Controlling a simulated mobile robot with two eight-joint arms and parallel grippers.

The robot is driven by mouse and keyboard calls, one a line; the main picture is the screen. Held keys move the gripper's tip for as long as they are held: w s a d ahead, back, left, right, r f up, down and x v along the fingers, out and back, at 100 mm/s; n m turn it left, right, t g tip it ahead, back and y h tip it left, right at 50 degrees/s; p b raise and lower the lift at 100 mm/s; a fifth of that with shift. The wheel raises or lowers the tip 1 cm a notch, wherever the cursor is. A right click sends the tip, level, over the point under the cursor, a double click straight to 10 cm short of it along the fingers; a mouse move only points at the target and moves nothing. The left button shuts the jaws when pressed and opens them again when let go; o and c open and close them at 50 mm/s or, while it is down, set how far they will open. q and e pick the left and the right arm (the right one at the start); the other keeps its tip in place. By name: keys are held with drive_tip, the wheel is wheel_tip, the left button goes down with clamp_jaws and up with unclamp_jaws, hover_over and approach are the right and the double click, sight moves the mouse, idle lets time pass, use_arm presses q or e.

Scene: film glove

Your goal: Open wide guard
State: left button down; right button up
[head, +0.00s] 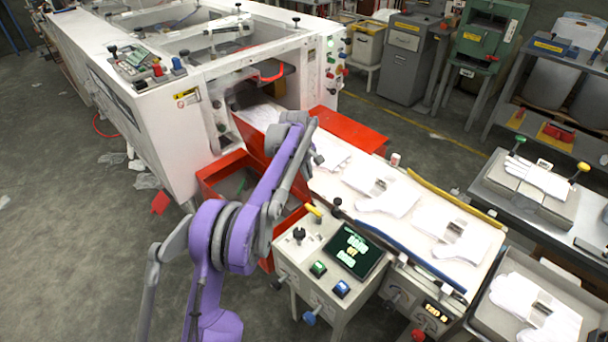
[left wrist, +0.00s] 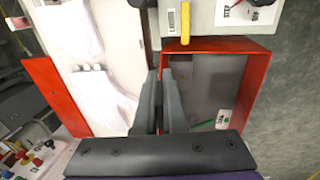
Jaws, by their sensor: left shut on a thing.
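Red guard panels flank the white belt (head: 325,185) where it leaves the machine's opening. One red panel (head: 252,140) stands on the near side, partly behind my arm. A wide red panel (head: 350,129) lies out flat on the far side and also shows in the left wrist view (left wrist: 56,95). My left gripper (head: 312,142) is over the belt's near edge. In the left wrist view its fingers (left wrist: 159,76) are close together, shut on a thin part between belt and red bin. The fingers hide most of that part. My right gripper is not in view.
An open red bin (head: 218,168) stands beside the belt and also shows in the left wrist view (left wrist: 260,75). A control box (head: 325,262) with a screen stands in front. White gloves (head: 388,200) lie on the belt. The grey floor at left is mostly clear.

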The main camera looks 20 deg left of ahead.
use_arm(q)
drive_tip(key=shift+w+d+r+g, duration=0.1)
drive_tip(key=shift+w+d+g, duration=0.05)
drive_tip(key=shift+w+g, duration=0.2)
idle(0.3)
drive_tip(key=c, duration=1)
unclamp_jaws()
drive_tip(key=r, duration=0.3)
drive_tip(key=s+r, duration=0.1)
drive_tip(key=r, duration=0.6)
drive_tip(key=shift+s+a+r+p, duration=0.15)
drive_tip(key=shift+s+a+p, duration=0.15)
drive_tip(key=shift+a+p, duration=0.1)
drive_tip(key=shift+r, duration=0.1)
drive_tip(key=shift+s+d+r, duration=0.1)
